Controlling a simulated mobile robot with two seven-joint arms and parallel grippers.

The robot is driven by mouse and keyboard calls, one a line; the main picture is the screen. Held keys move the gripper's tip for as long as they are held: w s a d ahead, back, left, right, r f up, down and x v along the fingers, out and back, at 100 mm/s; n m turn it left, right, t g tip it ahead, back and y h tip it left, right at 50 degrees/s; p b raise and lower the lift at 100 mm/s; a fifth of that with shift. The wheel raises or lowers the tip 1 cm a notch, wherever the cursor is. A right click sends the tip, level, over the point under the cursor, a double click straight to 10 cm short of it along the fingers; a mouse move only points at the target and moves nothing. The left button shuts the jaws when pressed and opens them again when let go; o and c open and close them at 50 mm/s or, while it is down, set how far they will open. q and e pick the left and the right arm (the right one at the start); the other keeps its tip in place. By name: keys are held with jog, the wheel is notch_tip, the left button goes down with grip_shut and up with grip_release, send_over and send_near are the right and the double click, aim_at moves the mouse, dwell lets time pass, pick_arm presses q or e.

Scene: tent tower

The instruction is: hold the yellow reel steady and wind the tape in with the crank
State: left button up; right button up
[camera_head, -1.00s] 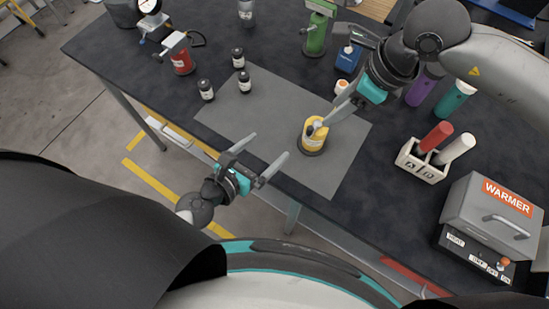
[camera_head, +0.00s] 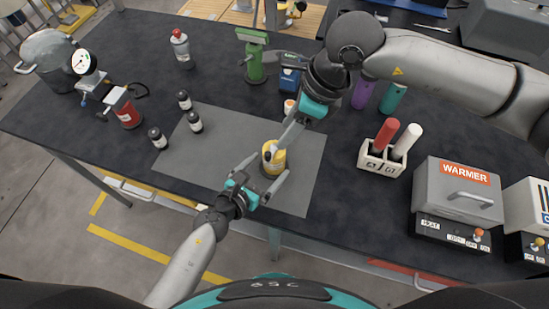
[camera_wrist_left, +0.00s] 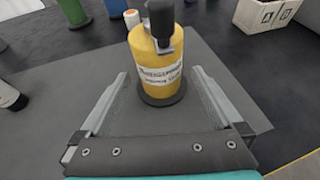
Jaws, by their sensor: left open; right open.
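The yellow reel (camera_head: 274,158) stands upright on the grey mat (camera_head: 210,150), on a dark round base. In the left wrist view the reel (camera_wrist_left: 157,72) shows a white label, with a dark knob and metal crank (camera_wrist_left: 163,30) on top. My left gripper (camera_head: 261,172) is open, its two fingers pointing at the reel from the near side; in the wrist view the reel stands just beyond and between the fingertips. My right gripper (camera_head: 284,138) is at the top of the reel from the upper right, near the crank; its fingertips partly hide the crank in the head view.
Several small dark jars (camera_head: 195,122) stand on and beside the mat's left part. A white rack (camera_head: 383,160) with red and white tubes and a grey warmer (camera_head: 457,192) stand to the right. A green stand (camera_head: 254,65) is behind. The mat's front right is clear.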

aim_at(275, 160)
pick_arm(q)
jog(key=shift+x, duration=2.2)
jog(key=shift+c, duration=0.2)
grip_shut()
